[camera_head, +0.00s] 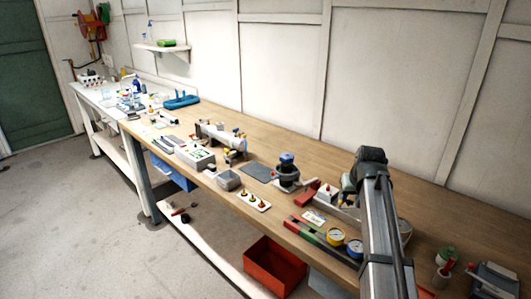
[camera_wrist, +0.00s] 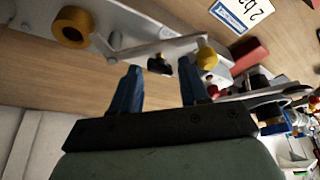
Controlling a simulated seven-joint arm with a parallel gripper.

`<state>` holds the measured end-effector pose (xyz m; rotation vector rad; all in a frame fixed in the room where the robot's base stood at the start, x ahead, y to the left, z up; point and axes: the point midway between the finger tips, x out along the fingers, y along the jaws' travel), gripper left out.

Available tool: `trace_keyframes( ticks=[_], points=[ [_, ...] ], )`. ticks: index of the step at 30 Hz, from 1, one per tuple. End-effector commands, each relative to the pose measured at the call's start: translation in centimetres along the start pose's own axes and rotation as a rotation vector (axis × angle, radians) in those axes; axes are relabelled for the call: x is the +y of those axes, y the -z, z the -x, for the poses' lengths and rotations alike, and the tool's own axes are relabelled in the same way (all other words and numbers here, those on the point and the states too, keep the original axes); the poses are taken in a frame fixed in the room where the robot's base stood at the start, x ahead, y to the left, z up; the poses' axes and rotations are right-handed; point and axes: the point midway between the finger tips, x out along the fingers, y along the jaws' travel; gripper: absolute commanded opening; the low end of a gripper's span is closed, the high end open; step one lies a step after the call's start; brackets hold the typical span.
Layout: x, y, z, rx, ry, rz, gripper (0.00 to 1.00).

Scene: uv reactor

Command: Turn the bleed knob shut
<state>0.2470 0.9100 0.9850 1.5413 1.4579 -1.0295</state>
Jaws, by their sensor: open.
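My gripper (camera_wrist: 158,66) shows in the wrist view with two blue fingers spread apart and nothing held. A small black knob (camera_wrist: 160,65) appears between the fingertips, beside a pale metal plate (camera_wrist: 130,22). I cannot tell how far beyond the fingertips it lies. A yellow ball-shaped knob (camera_wrist: 207,57) sits just right of the right fingertip, at the end of a pale lever. A thick yellow ring (camera_wrist: 72,27) is on the plate at the upper left. No label shows which part is the bleed knob. In the head view my arm hides the fingertips.
A red block (camera_wrist: 248,56) and a printed card (camera_wrist: 240,12) lie near the plate.

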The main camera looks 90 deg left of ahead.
Motion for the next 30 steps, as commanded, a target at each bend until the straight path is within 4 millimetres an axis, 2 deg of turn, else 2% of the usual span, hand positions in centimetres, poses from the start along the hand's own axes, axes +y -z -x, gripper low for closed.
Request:
trace_keyframes(
  ticks=[21, 30],
  points=[
    [0.5, 0.3, -0.1, 0.0, 0.221, 0.531, 0.45],
    [1.5, 0.4, 4.4, 0.002, 0.222, 0.539, 0.45]
  ],
)
